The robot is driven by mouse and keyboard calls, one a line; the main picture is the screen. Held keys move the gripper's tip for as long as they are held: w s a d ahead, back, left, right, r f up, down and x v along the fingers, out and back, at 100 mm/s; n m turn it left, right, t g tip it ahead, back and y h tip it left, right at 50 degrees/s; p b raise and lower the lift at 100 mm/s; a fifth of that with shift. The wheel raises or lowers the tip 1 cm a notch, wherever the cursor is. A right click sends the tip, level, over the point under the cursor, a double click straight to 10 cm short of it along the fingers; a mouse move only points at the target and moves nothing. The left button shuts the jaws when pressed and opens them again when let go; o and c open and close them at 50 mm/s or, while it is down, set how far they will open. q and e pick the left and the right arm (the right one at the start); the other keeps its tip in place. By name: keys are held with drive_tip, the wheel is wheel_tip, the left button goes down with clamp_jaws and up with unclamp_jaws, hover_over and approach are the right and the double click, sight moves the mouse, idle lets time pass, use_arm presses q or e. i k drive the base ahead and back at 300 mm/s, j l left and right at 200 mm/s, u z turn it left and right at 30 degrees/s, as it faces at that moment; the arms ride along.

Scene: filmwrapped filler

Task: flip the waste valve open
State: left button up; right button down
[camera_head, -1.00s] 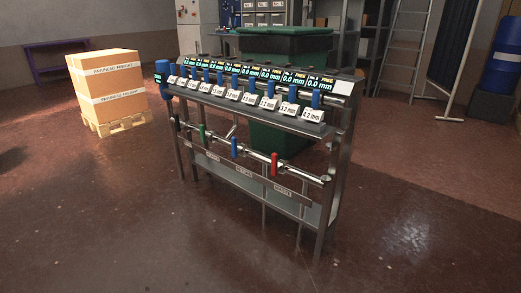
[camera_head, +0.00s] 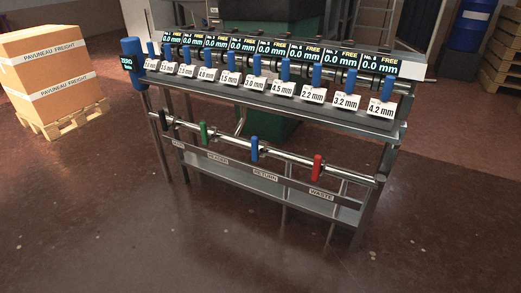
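The waste valve has a red handle (camera_head: 317,167) on the lower pipe of a metal rack, above the WASTE label (camera_head: 322,194). The handle stands roughly upright, across the pipe. To its left on the same pipe are a blue handle (camera_head: 254,147) above the RETURN label (camera_head: 265,175), a green handle (camera_head: 203,131) near the HEADER label (camera_head: 217,158), and a black handle (camera_head: 163,120) at the far left. Neither of my grippers shows in the head view.
The rack's upper shelf (camera_head: 270,103) holds several blue-topped gauges with mm cards under a row of displays. A blue ZERO post (camera_head: 133,64) stands at its left end. Wrapped boxes (camera_head: 45,70) on a pallet stand at left. The floor (camera_head: 200,240) in front is clear.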

sight(318, 158)
drive_tip(key=i+j, duration=0.1)
drive_tip(key=j, duration=1.2)
drive_tip(key=i+j, duration=0.15)
drive_tip(key=j, duration=0.5)
